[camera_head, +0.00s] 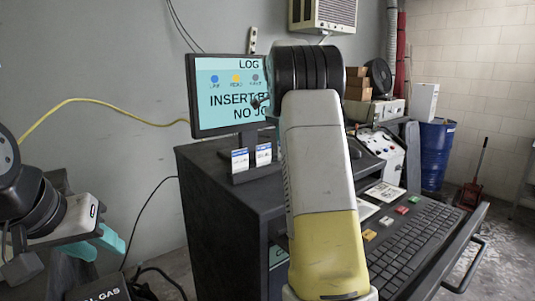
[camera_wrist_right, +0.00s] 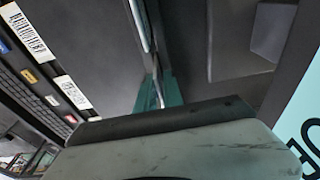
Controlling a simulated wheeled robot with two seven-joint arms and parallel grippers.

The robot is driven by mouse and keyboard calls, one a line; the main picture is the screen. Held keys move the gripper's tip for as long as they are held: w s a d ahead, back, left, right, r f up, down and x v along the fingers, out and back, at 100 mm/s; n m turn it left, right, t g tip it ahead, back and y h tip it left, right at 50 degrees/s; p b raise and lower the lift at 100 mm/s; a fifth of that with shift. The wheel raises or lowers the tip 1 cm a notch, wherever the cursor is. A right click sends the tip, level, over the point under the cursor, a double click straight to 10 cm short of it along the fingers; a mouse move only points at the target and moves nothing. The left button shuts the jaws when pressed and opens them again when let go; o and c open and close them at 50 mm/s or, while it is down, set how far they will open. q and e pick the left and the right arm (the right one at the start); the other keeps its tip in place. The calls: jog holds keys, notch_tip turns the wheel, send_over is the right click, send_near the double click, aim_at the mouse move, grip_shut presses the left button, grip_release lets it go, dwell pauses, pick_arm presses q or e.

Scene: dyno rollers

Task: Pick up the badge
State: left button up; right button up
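Two small white cards with blue tops, badge-like, stand side by side in front of the monitor: a left card (camera_head: 240,160) and a right card (camera_head: 263,154). Their print is too small to read, so I cannot tell which is the badge. My right arm fills the middle of the head view and hides its own gripper. In the right wrist view the teal fingers of my right gripper (camera_wrist_right: 160,91) show almost edge-on, with a thin pale strip between them; I cannot tell whether it is held. My left gripper (camera_head: 97,245) hangs at the lower left, away from the cards, its opening unclear.
The monitor (camera_head: 222,95) stands on a dark cabinet (camera_head: 212,190). A keyboard (camera_head: 415,240) and colored buttons lie on its pull-out shelf at right. Barcode labels (camera_wrist_right: 72,93) lie near the keys. A yellow cable (camera_head: 110,101) runs along the wall. Open floor lies at far right.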

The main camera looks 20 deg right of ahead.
grip_shut()
jog(key=shift+r, duration=1.65)
jog(key=s+r, duration=0.2)
jog(key=s, duration=1.4)
jog(key=shift+a+r, duration=0.2)
jog(key=shift+r, duration=1.25)
jog(key=shift+a+r, duration=0.2)
jog(key=shift+r, duration=1.2)
